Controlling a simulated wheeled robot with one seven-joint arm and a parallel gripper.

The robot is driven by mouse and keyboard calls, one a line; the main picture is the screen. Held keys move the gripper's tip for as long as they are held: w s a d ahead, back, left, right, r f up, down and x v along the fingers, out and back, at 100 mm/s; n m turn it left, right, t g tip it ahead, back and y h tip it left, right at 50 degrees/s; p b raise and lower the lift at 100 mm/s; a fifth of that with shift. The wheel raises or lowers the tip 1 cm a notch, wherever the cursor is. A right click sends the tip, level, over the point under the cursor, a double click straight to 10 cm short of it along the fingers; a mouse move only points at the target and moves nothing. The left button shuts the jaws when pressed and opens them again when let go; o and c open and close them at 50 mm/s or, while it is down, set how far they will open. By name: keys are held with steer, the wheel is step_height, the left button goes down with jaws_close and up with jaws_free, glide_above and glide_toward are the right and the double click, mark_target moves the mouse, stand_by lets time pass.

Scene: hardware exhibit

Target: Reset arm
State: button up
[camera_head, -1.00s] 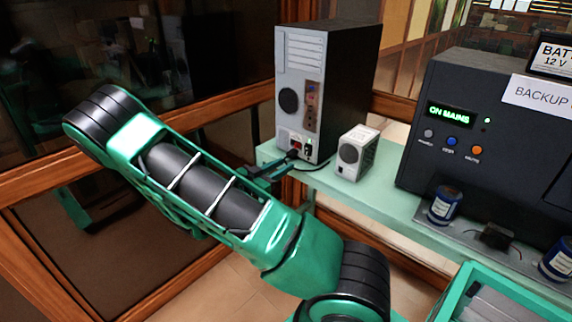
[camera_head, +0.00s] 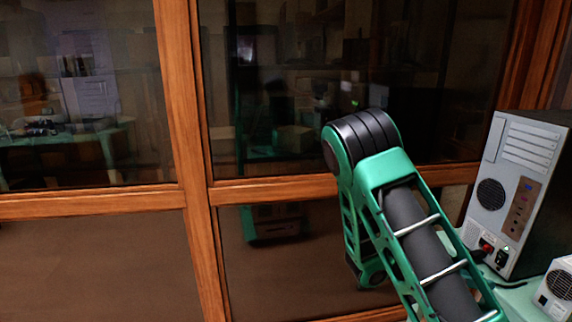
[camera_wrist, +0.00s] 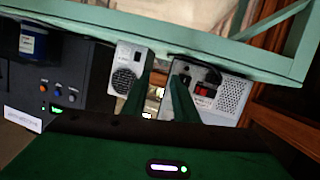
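My green arm crosses the right half of the head view, in front of the glazed wall. My gripper (camera_wrist: 162,82) shows in the wrist view as two green fingers with a gap between them, open and empty. The gripper does not show clearly in the head view. The wrist view is upside down. A grey computer tower (camera_head: 530,165) stands at the right of the head view, and its back with a red switch and plug shows in the wrist view (camera_wrist: 228,95). The fingers overlap the tower's near edge in that view; contact cannot be told.
A small white box (camera_head: 560,283) stands beside the tower on a pale green bench (camera_wrist: 270,64). A dark unit with buttons (camera_wrist: 85,75) and a blue can (camera_wrist: 33,42) are at left in the wrist view. Wood-framed glass panes (camera_head: 190,150) stand behind my arm.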

steer(key=s+a+r+n+g+y, duration=0.2)
steer(key=s+a+y, duration=0.1)
steer(key=s+y, duration=0.65)
steer(key=s+a+r+n+t+y, duration=0.3)
steer(key=s+a+r+n+y, duration=0.2)
steer(key=s+a+r+n, duration=0.4)
steer(key=s+a, duration=0.3)
steer(key=shift+s+a+t+y, duration=0.25)
steer(key=shift+s+t+y, duration=0.05)
steer(key=shift+y, duration=0.05)
